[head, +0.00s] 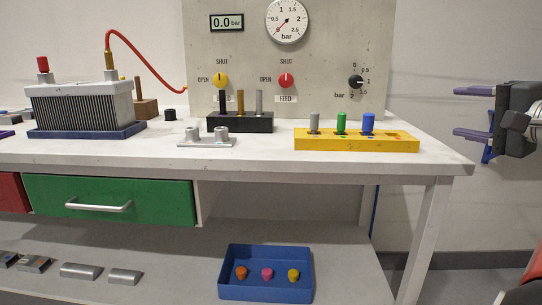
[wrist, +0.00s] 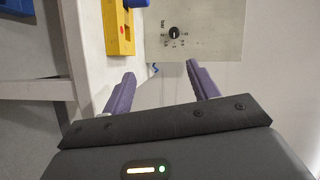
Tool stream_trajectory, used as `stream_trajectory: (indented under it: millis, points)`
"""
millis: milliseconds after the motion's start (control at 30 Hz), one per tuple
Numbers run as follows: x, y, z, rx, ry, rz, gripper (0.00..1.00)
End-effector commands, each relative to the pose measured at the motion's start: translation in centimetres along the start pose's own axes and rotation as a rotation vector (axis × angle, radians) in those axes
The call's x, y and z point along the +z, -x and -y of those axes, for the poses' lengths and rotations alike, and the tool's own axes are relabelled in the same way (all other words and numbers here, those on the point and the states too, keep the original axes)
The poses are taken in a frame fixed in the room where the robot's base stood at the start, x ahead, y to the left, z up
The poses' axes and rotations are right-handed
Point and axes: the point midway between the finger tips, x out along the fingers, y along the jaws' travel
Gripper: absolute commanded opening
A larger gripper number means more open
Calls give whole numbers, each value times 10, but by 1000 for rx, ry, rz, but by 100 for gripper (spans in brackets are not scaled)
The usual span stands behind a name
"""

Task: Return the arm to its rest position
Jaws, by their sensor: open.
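My gripper (head: 472,112) is at the right side of the head view, beyond the right end of the workbench (head: 240,159). Its two purple fingers are spread apart and point left, with nothing between them. In the wrist view my gripper (wrist: 157,85) also shows open and empty. The yellow block (head: 356,143) on the bench, holding a grey, a green and a blue peg, is left of the fingers and apart from them. In the wrist view the yellow block (wrist: 118,28) lies beyond the left finger.
A grey panel (head: 330,50) with a gauge, valves and a knob stands at the bench's back. A finned block (head: 80,105) with a red hose is at left. A blue tray (head: 266,290) with small plugs sits on the lower shelf. Space right of the bench is clear around my gripper.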

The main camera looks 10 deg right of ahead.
Motion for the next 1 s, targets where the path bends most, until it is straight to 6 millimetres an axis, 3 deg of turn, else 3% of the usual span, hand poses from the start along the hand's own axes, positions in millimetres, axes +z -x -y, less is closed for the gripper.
stream_trajectory:
  millis: [167,367,467,600,700,800,900,1000]
  points:
    - [31,-14,-12,69,9,54,59]
    - [86,-32,-37,191,47,147,59]
    - [122,-39,-54,271,89,210,59]
    - [194,-40,-90,424,215,336,59]
    - [257,-27,-128,561,396,456,59]
    - [307,-2,-170,682,641,562,59]
    - [334,22,-203,756,880,630,59]
    - [345,38,-224,792,1056,666,59]
